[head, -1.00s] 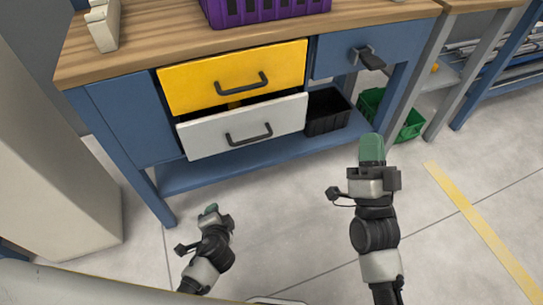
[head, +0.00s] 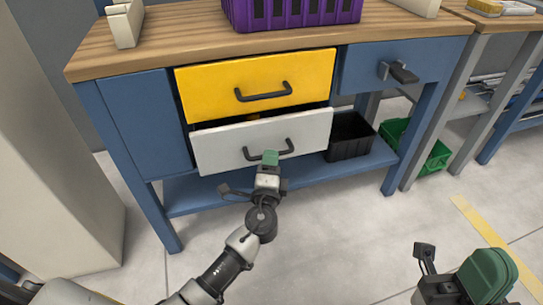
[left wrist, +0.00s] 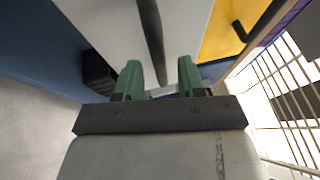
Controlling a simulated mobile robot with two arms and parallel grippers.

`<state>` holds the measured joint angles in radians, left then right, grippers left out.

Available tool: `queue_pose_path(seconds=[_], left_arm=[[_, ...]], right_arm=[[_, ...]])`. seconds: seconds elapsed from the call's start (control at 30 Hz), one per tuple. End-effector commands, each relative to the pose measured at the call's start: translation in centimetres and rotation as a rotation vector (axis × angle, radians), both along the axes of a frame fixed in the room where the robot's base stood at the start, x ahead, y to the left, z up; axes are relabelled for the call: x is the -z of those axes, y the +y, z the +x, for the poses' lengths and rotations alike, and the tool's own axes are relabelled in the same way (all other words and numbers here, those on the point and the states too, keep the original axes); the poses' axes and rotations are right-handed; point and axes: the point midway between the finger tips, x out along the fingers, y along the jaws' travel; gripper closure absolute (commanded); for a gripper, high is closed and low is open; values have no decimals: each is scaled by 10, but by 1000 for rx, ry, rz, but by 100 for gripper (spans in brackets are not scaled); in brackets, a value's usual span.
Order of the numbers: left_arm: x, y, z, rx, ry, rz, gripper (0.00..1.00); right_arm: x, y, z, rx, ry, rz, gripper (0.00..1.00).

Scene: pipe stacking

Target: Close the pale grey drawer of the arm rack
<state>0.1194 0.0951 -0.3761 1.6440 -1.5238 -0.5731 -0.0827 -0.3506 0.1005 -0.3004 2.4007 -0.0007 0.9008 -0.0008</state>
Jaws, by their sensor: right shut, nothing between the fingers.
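The pale grey drawer (head: 215,152) is in the blue workbench, below the yellow drawer (head: 215,85). It stands partly open, with a dark gap above its front. Its black bar handle (head: 289,147) shows beside my left gripper (head: 270,157), which is at the middle of the drawer front. In the left wrist view my left gripper (left wrist: 158,78) has its green fingers apart, with the dark handle (left wrist: 150,35) running down toward the space between them. I cannot tell whether the fingers touch it. My right gripper (head: 490,268) is shut and empty at the lower right, away from the bench.
A black bin (head: 350,140) and a green crate (head: 435,155) stand right of the drawer. A purple crate (head: 290,12) is on the wooden top (head: 180,35). A dark handle or vice (head: 400,73) juts from the bench's right side. The floor in front is clear.

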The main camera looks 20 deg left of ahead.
Motion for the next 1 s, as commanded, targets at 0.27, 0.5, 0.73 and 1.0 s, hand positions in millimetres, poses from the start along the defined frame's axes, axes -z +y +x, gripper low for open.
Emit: queue_pose_path(seconds=[0.27,0.5,0.73,1.0], left_arm=[[-3,4,24,1,1,0,61],[-4,5,25,0,2,0,61],[-4,5,24,0,2,0,92],[-3,5,24,0,2,0,100]], right_arm=[[3,0,0,-1,0,0,100],[3,0,0,-1,0,0,100],[3,0,1,-1,0,0,100],[3,0,1,-1,0,0,100]])
